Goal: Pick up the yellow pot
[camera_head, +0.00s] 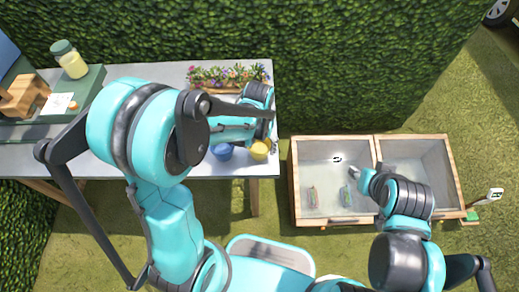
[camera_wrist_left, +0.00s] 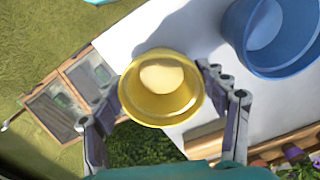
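The yellow pot (camera_head: 260,150) stands near the right front corner of the table, right of a blue pot (camera_head: 223,152). My left gripper (camera_head: 268,128) is just over it, partly hidden by its own arm. In the left wrist view the yellow pot (camera_wrist_left: 162,90) lies between the two spread fingers of the left gripper (camera_wrist_left: 160,95), one close to each side of its rim. The blue pot (camera_wrist_left: 272,35) shows at the upper right there. My right gripper (camera_head: 357,172) is over the wooden planter; its fingers are too small to read.
The table (camera_head: 262,75) holds a flower box (camera_head: 228,76) at the back, and a jar (camera_head: 69,60) and wooden block (camera_head: 23,95) at the left. A two-part wooden planter (camera_head: 300,215) stands to the right, with small packets inside. A hedge closes the back.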

